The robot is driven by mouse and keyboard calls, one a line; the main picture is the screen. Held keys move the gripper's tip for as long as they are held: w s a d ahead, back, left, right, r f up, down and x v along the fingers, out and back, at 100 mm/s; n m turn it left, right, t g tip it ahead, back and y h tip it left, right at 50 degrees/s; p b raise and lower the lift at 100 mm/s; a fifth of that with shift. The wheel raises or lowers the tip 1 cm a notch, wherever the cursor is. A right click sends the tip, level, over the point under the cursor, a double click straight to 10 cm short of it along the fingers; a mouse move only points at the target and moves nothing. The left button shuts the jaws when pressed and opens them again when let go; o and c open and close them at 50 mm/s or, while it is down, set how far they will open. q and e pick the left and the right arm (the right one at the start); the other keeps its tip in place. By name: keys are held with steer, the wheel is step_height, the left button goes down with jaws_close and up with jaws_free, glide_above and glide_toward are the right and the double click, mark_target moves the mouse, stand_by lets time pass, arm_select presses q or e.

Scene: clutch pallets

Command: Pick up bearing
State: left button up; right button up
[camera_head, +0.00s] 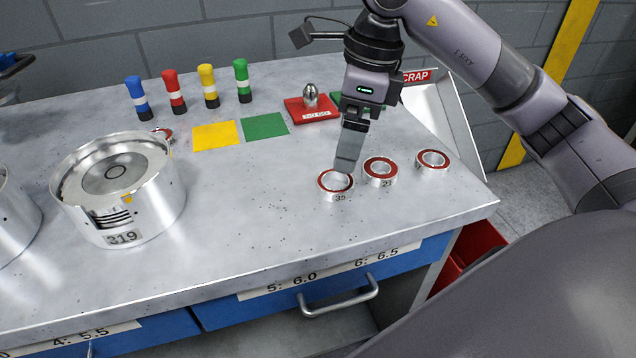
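Three bearings with red seals and silver rings lie in a row on the right part of the metal table. The left bearing (336,186) is marked 35, the middle bearing (380,172) is marked 23, and the right bearing (432,160) stands a little farther back. My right gripper (346,168) points down at the left bearing, with its fingertips at or just above the ring's back edge. The fingers overlap from this angle, so their gap is hidden and I cannot tell whether they touch the bearing. My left gripper is out of view.
A silver clutch cylinder (120,190) labelled 319 stands at left, with another partly cut off beside it. Yellow (214,136) and green (264,126) squares, a red block (312,110) with a metal knob, and several coloured markers sit behind. The table's front middle is clear.

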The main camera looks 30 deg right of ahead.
mark_target(334, 188)
steer(key=shift+w+d+f, duration=0.1)
steer(key=shift+w+f, duration=0.05)
steer(key=shift+f, duration=0.55)
steer(key=f, duration=0.2)
steer(key=a+f, duration=0.1)
steer(key=f, duration=0.2)
steer(key=shift+a+f, duration=0.1)
steer(key=shift+a, duration=0.1)
steer(key=shift+f, duration=0.35)
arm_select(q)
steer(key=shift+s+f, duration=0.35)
arm_select(e)
steer(key=shift+c, duration=0.3)
steer(key=shift+w, duration=0.1)
steer(key=c, duration=1.2)
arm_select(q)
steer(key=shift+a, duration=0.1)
arm_select(e)
steer(key=shift+r, duration=0.1)
